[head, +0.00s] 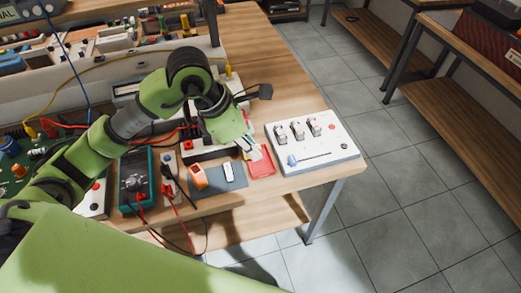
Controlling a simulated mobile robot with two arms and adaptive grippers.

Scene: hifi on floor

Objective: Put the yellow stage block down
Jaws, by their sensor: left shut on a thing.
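My left gripper (249,147) is low over the right part of the wooden bench, at the far-left edge of a small red tray (263,164). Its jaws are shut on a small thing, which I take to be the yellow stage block. The fingers and the arm's wrist hide most of it, and its colour does not show clearly. I cannot tell whether it touches the tray or the bench. My right gripper is not in view.
A white panel (335,150) with knobs and a slider stands right of the tray. A dark mat (235,182) with a white piece, an orange object (198,177) and a teal multimeter (137,181) with leads lie to the left. The bench's front edge (300,184) is close.

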